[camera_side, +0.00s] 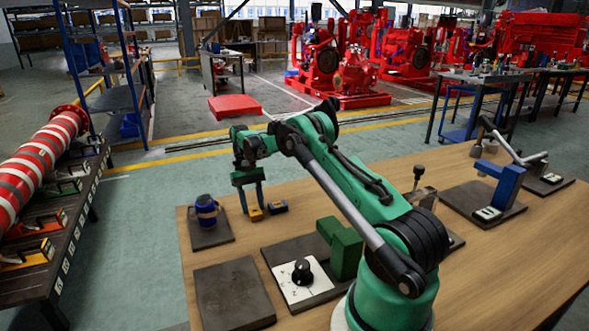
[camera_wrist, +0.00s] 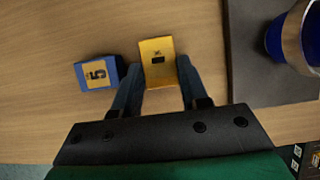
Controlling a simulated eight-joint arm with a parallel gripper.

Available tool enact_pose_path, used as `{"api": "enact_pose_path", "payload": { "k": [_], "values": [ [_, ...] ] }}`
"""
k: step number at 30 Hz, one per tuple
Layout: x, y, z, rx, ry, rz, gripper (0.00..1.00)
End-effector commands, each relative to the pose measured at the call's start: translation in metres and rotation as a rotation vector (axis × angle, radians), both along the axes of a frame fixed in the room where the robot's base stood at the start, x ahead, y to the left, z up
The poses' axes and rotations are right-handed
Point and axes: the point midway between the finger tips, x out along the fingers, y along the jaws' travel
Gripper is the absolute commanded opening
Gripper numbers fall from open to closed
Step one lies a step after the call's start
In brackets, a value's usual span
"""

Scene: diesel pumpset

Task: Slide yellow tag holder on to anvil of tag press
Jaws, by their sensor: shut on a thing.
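The yellow tag holder (camera_side: 256,214) is low at the table top, between the fingertips of my gripper (camera_side: 251,206). In the wrist view the yellow holder (camera_wrist: 157,55) has a small dark slot and mark on top, and the fingers of my gripper (camera_wrist: 159,80) press on its two sides. Whether it still touches the table is hard to tell.
A blue block marked 5 (camera_wrist: 97,73) lies just left of the holder in the wrist view. A blue mug (camera_side: 207,211) stands on a dark mat nearby. A green block (camera_side: 343,248) and a dial plate (camera_side: 301,281) stand nearer the arm's base.

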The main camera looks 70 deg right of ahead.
Motion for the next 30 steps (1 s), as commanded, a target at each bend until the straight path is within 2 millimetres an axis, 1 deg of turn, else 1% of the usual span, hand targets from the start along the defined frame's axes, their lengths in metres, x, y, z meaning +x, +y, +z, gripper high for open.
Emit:
{"api": "enact_pose_path", "payload": {
  "k": [14,17,20,30],
  "values": [
    [0.0,0.0,0.004,0.0,0.0,0.0,0.09],
    [0.0,0.0,0.01,0.0,0.0,0.0,0.09],
    [0.0,0.0,0.023,0.0,0.0,0.0,0.09],
    [0.0,0.0,0.094,0.0,0.0,0.0,0.09]
  ]
}}
